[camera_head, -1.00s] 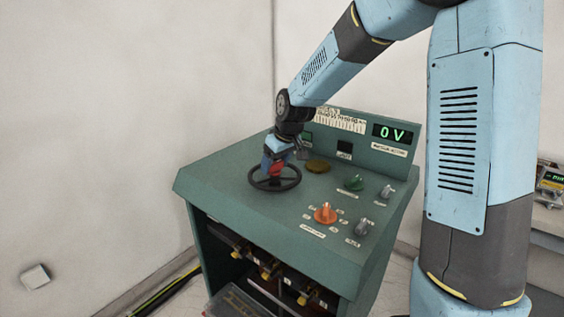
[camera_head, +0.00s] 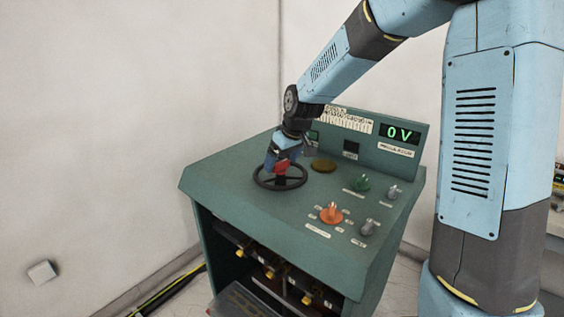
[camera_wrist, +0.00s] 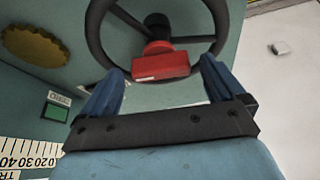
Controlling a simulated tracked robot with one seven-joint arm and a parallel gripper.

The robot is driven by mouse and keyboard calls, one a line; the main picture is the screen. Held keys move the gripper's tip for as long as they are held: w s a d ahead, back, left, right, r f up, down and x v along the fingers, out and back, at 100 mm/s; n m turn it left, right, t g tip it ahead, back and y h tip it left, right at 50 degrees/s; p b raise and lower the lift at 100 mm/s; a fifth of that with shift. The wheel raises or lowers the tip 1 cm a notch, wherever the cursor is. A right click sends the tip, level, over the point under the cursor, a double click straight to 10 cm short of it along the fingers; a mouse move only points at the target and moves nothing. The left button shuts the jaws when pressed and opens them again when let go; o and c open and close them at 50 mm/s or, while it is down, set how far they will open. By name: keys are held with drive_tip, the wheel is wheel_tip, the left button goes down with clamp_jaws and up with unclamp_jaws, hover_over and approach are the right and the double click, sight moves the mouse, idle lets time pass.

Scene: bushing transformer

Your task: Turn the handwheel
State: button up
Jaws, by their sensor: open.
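The black handwheel (camera_head: 280,189) lies flat on the sloping top of the green control desk, near its left side. It also shows in the wrist view (camera_wrist: 93,28), with spokes and a dark hub. A red block (camera_wrist: 160,66) with a white label sits at the wheel, by the hub; it also shows in the head view (camera_head: 287,168). My gripper (camera_wrist: 163,72) is open, its two blue fingers on either side of the red block, with visible gaps. In the head view my gripper (camera_head: 276,163) is over the wheel. Whether a finger touches the wheel cannot be told.
The desk (camera_head: 225,185) also carries an orange knob (camera_head: 331,213), a green knob (camera_head: 360,184), grey knobs (camera_head: 369,228) and a brown disc (camera_head: 323,166). A display (camera_head: 399,133) reads 0 V on the raised back panel. A wall stands behind.

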drive_tip(key=v, duration=1.3)
drive_tip(key=shift+f, duration=0.1)
drive_tip(key=s+d+m+h, duration=0.1)
drive_tip(key=s+d+m, duration=0.1)
drive_tip(key=s+d, duration=0.3)
drive_tip(key=s+d+r+m+t+h, duration=0.1)
drive_tip(key=s+d+m, duration=0.2)
drive_tip(key=s, duration=1)
drive_tip(key=s+d+r+m+t, duration=0.1)
drive_tip(key=s+d+m, duration=0.1)
drive_tip(key=s+d, duration=0.6)
drive_tip(key=shift+s+d+r+m+h, duration=0.15)
drive_tip(key=shift+s+d+m+h, duration=0.25)
drive_tip(key=shift+s, duration=0.6)
